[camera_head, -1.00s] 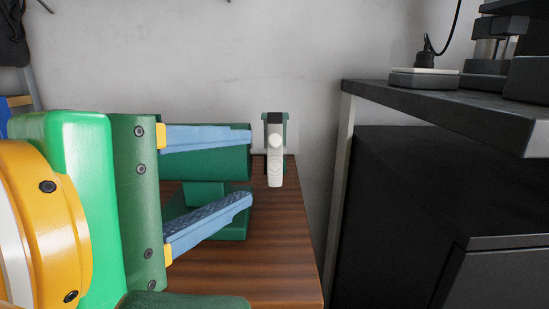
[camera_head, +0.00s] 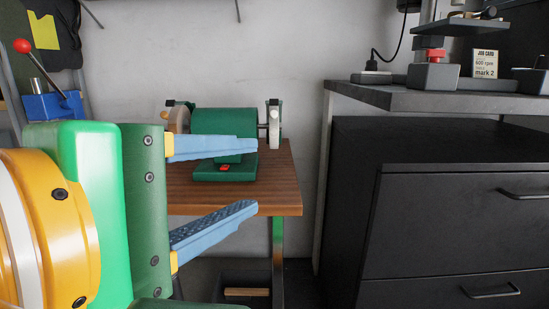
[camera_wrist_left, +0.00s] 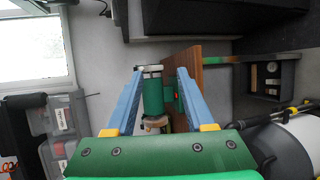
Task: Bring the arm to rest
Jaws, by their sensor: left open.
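My left gripper (camera_head: 245,177) comes in from the left in the head view. Its two blue fingers are spread apart with nothing between them. Behind the fingers, a green bench grinder (camera_head: 225,122) with a pale wheel at each end stands on the wooden workbench (camera_head: 285,180). In the left wrist view the fingers (camera_wrist_left: 155,82) are also apart, with the grinder (camera_wrist_left: 152,95) seen beyond and between them. I cannot see contact between the gripper and the grinder. My right gripper is in neither view.
A black drawer cabinet (camera_head: 450,225) and a dark bench top (camera_head: 400,97) stand at the right. A job card (camera_head: 485,64) stands on that top. A red-knobbed lever (camera_head: 23,46) is at the far left. An open dark bin (camera_wrist_left: 270,75) shows in the wrist view.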

